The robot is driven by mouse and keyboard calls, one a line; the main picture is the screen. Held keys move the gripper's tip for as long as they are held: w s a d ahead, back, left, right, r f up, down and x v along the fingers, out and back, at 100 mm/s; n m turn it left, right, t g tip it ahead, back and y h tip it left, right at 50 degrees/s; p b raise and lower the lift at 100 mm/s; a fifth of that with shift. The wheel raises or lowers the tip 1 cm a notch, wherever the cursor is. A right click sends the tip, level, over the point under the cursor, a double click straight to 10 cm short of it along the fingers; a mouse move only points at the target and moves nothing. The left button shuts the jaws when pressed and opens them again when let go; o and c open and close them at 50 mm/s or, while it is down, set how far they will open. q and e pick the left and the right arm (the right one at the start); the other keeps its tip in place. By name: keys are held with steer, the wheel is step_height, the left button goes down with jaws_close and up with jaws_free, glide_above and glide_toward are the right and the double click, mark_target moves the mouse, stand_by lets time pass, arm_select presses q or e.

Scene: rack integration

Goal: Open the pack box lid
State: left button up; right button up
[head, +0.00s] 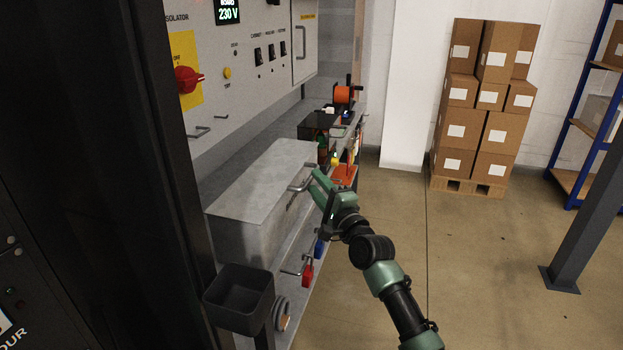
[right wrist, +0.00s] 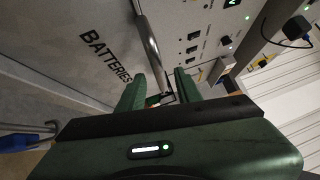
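The grey metal pack box (head: 240,235) stands on the bench ledge in the middle of the head view. Its flat lid (head: 262,180) lies closed on top. A bar handle (head: 303,183) sits at the box's right side. My right gripper (head: 316,183) is at this handle, coming from the right. In the right wrist view the bar handle (right wrist: 150,50) runs down between the fingertips of my right gripper (right wrist: 158,85), beside a face lettered BATTERIES. The fingers look apart, with gaps beside the bar. My left gripper is out of view.
A dark open bin (head: 240,298) hangs in front of the box. A panel with a red isolator knob (head: 188,80) rises behind it. Stacked cartons (head: 478,135) stand far right; the floor between is clear.

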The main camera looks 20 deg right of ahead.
mark_target(312, 178)
steer(key=shift+x, duration=1.8)
jaws_close()
steer(key=shift+f, duration=0.1)
